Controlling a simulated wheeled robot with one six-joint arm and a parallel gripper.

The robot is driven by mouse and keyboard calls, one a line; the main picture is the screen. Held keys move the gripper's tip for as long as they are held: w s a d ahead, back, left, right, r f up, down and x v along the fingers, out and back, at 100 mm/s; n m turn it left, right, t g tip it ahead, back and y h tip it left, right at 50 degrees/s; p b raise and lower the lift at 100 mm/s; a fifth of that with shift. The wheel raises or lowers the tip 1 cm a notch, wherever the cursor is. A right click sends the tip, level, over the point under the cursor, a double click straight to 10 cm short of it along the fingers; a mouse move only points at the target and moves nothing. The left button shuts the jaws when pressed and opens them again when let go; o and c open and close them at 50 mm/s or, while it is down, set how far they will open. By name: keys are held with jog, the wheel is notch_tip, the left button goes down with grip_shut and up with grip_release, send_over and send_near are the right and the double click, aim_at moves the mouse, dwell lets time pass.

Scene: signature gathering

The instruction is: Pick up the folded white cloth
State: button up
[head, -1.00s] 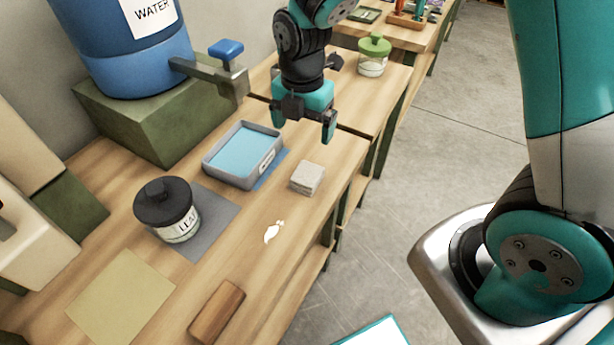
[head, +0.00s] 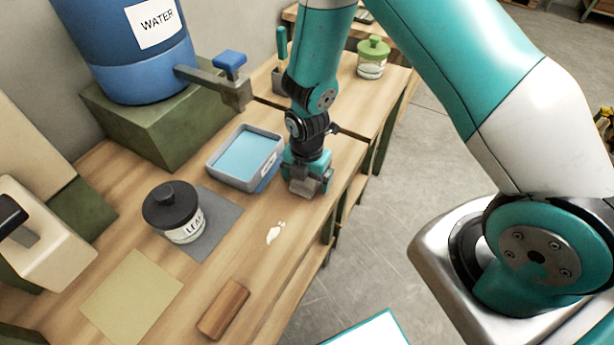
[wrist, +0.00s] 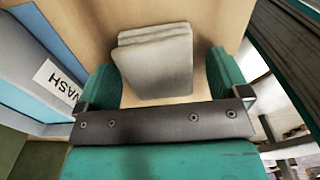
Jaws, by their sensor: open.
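The folded white cloth (wrist: 158,65) is a small, layered, greyish-white block on the wooden bench. In the wrist view it lies between my two green fingers, with a gap of bench visible on each side. In the head view the cloth (head: 303,188) is partly hidden under my gripper (head: 308,183), which points straight down over it. My gripper (wrist: 160,85) is open, with its fingers on either side of the cloth. I cannot tell whether either finger touches it.
A grey wash tray (head: 215,172) with blue liquid stands just left of my gripper. A black-lidded jar (head: 172,208), a white spill (head: 274,233) and a wooden block (head: 223,309) are nearer. The bench's edge is close on the right.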

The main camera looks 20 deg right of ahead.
jog(key=shift+f, duration=0.15)
jog(key=c, duration=1)
notch_tip(320, 180, up, 20)
jog(key=b, duration=0.3)
jog(key=shift+o, duration=0.3)
